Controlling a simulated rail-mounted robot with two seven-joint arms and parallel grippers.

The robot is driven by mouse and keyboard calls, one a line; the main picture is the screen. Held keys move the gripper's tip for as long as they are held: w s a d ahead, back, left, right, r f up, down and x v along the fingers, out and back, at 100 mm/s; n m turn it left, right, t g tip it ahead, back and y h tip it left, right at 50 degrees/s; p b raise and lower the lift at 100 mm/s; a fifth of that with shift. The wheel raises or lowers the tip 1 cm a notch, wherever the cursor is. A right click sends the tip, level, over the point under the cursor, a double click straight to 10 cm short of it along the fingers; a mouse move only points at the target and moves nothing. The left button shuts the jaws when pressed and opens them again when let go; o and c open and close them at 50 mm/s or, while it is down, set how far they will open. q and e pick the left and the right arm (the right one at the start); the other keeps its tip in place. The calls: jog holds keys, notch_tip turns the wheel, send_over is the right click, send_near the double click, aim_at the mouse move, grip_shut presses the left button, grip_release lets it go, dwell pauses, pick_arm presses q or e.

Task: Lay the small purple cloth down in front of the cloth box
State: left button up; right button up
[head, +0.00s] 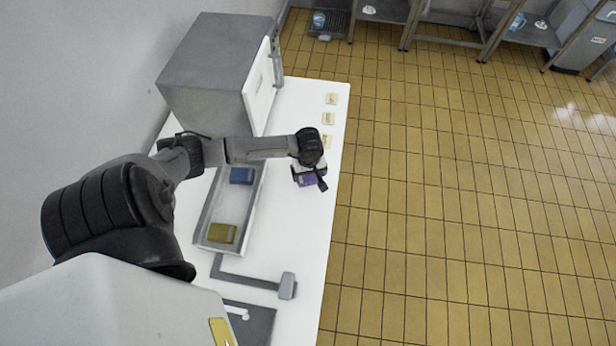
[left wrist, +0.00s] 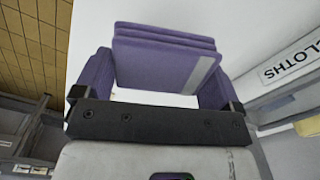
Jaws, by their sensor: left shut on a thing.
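The small purple cloth (head: 306,182) is folded in layers with a pale stripe near one edge. It fills the space between my left fingers in the left wrist view (left wrist: 160,58). My left gripper (head: 312,174) is shut on it over the white counter, near the counter's right edge. I cannot tell whether the cloth touches the counter. The cloth box (head: 203,222) is a long, shallow grey tray to the left of the gripper, partly hidden by my left arm. Its wall carries a CLOTHS label in the left wrist view (left wrist: 292,62). My right gripper is not in view.
A blue cloth (head: 241,176) and an olive-yellow cloth (head: 222,233) lie in the box. A grey cabinet (head: 215,65) stands behind it; small cards (head: 328,118) lie along the counter's edge. A grey bar (head: 250,280) and a sink (head: 255,325) are nearer. The counter (head: 285,235) beside the box is clear.

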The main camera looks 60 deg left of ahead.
aim_at(308, 178)
pick_arm(q)
jog(key=shift+a+f, duration=0.2)
jog(key=shift+f, duration=1.9)
jog(key=shift+f, duration=0.2)
jog(key=o, duration=0.6)
jog(key=shift+r, duration=0.1)
